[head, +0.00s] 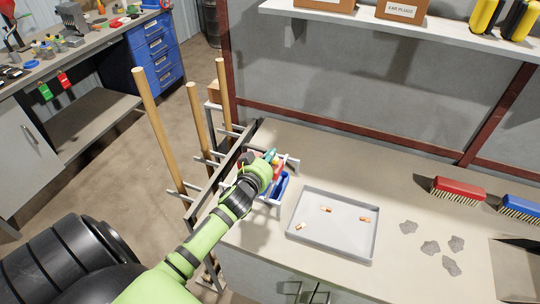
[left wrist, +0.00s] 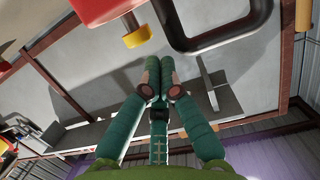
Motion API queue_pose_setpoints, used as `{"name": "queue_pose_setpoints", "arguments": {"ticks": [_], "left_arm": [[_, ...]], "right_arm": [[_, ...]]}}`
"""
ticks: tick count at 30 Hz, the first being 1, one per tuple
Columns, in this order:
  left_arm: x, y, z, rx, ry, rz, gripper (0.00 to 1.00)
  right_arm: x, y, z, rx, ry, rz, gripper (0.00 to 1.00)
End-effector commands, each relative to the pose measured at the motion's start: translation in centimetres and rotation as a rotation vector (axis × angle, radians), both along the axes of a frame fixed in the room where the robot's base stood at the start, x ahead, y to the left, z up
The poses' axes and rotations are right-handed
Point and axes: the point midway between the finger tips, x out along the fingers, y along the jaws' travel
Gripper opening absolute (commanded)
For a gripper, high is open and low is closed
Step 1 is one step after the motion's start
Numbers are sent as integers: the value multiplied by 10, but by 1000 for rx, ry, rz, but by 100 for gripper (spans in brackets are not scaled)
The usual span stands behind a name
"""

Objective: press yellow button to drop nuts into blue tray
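My left gripper (head: 270,155) reaches over the left end of the bench. In the left wrist view its teal fingers (left wrist: 159,68) are together, with nothing visible between them. The yellow button (left wrist: 137,38) sticks out below a red housing (left wrist: 104,10), up and left of the fingertips and apart from them. In the head view the red housing (head: 245,158) is largely hidden by my gripper. The blue tray (head: 281,187) sits just below and right of my gripper, partly covered by my arm. No nuts can be made out. My right gripper is not in view.
A grey tray (head: 297,234) with several small copper-coloured pieces stands right of the blue tray. Grey crumpled scraps (head: 430,247) and red (head: 458,190) and blue (head: 522,207) brushes lie farther right. Wooden handles (head: 155,130) stand left of the bench. A dark bar (left wrist: 215,42) loops beside the button.

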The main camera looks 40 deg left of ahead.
Motion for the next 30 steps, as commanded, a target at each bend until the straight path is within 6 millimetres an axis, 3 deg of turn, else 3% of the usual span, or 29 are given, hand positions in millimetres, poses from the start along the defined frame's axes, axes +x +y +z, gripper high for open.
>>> {"name": "queue_pose_setpoints", "arguments": {"ticks": [13,19,30], "left_arm": [[0,0,-7,-1,0,0,0],[0,-1,-28,-3,0,1,0],[0,0,-27,0,2,0,0]], "right_arm": [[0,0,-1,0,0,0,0],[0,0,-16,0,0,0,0],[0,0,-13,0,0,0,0]]}}
